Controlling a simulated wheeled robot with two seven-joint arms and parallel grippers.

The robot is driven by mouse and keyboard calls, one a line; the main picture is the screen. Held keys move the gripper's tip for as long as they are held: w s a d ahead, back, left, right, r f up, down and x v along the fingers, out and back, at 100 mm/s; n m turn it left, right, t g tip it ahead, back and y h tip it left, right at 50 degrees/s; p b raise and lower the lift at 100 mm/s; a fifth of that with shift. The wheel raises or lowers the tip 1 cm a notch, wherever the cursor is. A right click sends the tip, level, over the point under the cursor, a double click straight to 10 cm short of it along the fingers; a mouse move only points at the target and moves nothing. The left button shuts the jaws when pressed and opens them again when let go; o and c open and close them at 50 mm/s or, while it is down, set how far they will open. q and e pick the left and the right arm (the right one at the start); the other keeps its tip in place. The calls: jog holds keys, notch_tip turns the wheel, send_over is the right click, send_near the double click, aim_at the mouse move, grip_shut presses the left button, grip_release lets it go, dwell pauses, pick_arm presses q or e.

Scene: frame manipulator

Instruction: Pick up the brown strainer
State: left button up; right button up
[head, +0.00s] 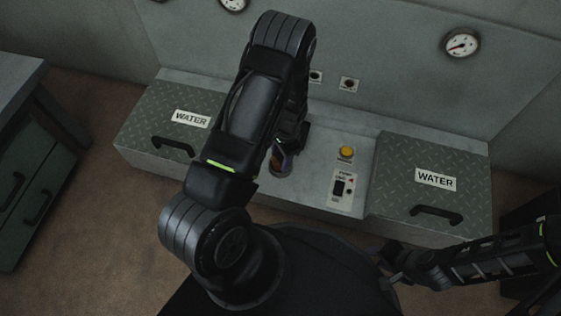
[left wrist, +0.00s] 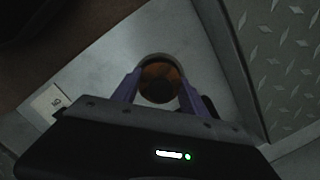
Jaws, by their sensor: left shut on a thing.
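The brown strainer (left wrist: 160,82) shows in the left wrist view as a round brown piece with a dark middle, between two purple fingers. In the head view only a small brownish part of it (head: 279,160) shows below my left gripper (head: 287,150), at a round opening in the grey console. My left gripper (left wrist: 158,80) is shut on the strainer. Whether the strainer is clear of the opening cannot be told. My right gripper (head: 390,276) is low at the right, in front of the console and away from the strainer; its fingers are too dark to judge.
The grey console (head: 310,180) has a WATER hatch with a black handle on the left (head: 172,125) and another on the right (head: 432,180). A yellow button (head: 346,152) and a switch panel (head: 342,188) are right of the strainer. A drawer cabinet (head: 35,165) stands far left.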

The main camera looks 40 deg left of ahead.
pick_arm(q)
jog(key=c, duration=0.7)
jog(key=shift+r, duration=0.15)
notch_tip(320, 180, up, 10)
jog(key=p, duration=0.4)
